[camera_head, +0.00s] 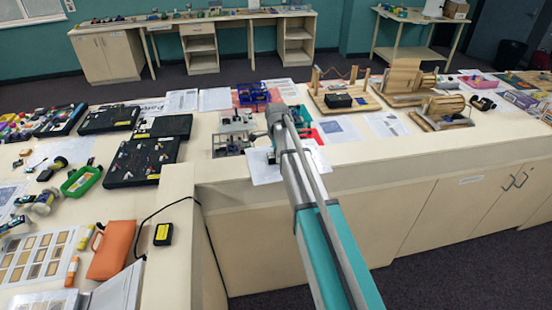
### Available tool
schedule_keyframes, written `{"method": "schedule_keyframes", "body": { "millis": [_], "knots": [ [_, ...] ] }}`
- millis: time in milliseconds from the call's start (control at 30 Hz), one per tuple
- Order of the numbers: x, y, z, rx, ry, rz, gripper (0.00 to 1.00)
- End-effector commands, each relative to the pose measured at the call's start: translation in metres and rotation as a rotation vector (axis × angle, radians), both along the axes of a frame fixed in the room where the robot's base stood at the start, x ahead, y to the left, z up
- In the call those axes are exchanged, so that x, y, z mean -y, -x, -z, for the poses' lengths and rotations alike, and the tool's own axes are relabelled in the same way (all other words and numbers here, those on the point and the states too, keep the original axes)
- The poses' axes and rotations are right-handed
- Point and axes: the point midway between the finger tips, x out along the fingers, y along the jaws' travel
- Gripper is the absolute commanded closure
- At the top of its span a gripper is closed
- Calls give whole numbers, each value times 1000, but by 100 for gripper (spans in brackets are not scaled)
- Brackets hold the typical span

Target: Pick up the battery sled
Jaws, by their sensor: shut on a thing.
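My arm reaches from the bottom of the picture to the beige counter. My gripper (271,152) is at its far end, over a white sheet near the counter's front edge, and is mostly hidden by my arm. It is shut on a small dark thing, of which too little shows to tell its shape. I cannot make out for certain whether this is the battery sled, and I cannot pick out the battery sled elsewhere.
Grey metal parts (233,137) stand just left of my gripper, a blue bin (253,93) behind. A wooden frame (342,97) stands to the right. Black trays (143,161), a green bin (81,181) and an orange case (111,249) lie left. Bare counter shows along the right front edge.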

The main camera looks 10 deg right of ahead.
Motion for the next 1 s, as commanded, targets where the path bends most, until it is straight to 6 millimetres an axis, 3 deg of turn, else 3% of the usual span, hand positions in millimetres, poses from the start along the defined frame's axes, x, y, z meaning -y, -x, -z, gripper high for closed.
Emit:
{"method": "schedule_keyframes", "body": {
  "millis": [567,867,1000],
  "knots": [
    [0,0,-9,0,0,1,83],
    [1,0,-34,0,0,1,83],
    [2,13,-49,0,0,1,83]
  ]
}}
